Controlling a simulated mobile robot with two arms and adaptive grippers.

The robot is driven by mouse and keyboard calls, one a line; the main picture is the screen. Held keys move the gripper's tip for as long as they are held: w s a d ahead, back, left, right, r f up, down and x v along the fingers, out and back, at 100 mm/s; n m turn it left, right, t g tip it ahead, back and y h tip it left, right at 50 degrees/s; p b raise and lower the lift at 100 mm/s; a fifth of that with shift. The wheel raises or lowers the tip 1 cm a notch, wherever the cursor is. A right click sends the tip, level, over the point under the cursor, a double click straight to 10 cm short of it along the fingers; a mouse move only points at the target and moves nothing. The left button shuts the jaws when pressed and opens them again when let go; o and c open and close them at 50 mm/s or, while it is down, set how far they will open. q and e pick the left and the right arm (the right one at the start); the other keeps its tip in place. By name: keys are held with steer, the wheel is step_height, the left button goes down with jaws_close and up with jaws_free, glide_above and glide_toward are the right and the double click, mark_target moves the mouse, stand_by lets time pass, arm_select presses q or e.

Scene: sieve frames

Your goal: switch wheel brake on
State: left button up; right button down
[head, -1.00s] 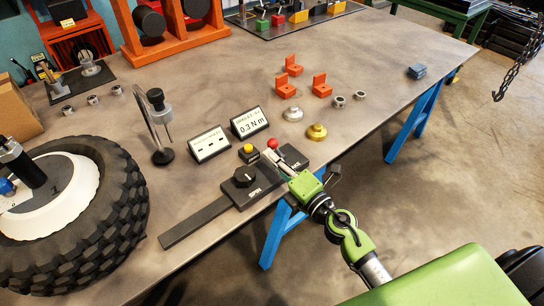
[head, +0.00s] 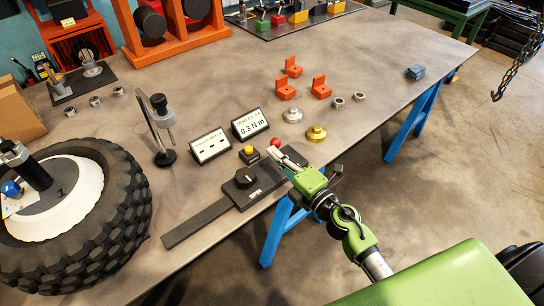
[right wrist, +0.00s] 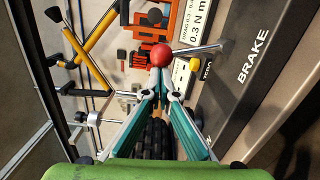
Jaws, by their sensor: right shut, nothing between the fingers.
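The brake lever shows as a red ball knob (head: 276,143) on a thin metal shaft at the right end of a black panel (head: 212,219) on the table's front edge. In the right wrist view the red ball (right wrist: 161,55) sits just beyond my fingertips, its shaft running right toward the panel lettered BRAKE (right wrist: 254,56). My right gripper (head: 273,155) is shut and empty, its tips close to the ball; I cannot tell whether they touch. It partly covers the brake end of the panel. The big black-tyred wheel (head: 118,215) is at left. My left gripper is out of view.
A yellow button (head: 248,150), a dashed display (head: 210,146) and a 0.3 N m display (head: 251,124) stand behind the panel. A black dial (head: 245,178) is on it. Silver and brass knobs (head: 316,132) and orange brackets (head: 321,87) lie farther back. The table's right part is mostly clear.

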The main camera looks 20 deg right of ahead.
steer(key=d+m+p, duration=0.1)
steer(key=d+r+m+p, duration=0.1)
steer(key=shift+w+r+p, duration=0.3)
steer(key=shift+w, duration=0.05)
steer(key=shift+w+d+m+p, duration=0.3)
steer(key=shift+d+m+p, duration=0.4)
steer(key=shift+m, duration=0.35)
steer(key=shift+w+d+m+p, duration=0.25)
steer(key=shift+d+m+p, duration=0.45)
steer(key=shift+m, duration=0.4)
steer(key=shift+w+d+m+p, duration=0.3)
steer(key=shift+d+m+p, duration=0.25)
steer(key=shift+d+m, duration=0.4)
steer(key=shift+f, duration=0.1)
steer(key=shift+a, duration=0.1)
